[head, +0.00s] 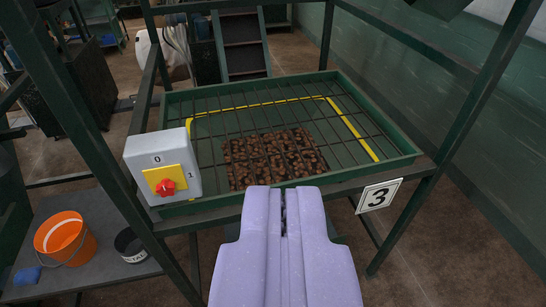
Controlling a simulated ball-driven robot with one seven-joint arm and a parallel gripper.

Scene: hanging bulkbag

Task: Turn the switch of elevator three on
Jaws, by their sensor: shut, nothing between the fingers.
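The switch box (160,165) is grey with a yellow plate and a red knob (165,187). It is fixed at the front left corner of the green hopper frame, left of my gripper. The marks 0 and 1 show above and to the right of the plate. I cannot tell for sure which mark the knob points at. A white sign with a 3 (378,195) hangs on the front edge of the same frame, at right. My gripper (277,188), pale purple, is shut and empty in front of the hopper, apart from the switch.
A green tray with a dark grid (385,140) holds brown lumps. Dark green posts (455,135) rise at both sides. An orange bucket (66,238) and a dark round container (130,245) stand on a grey bench at lower left. Brown floor lies open at lower right.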

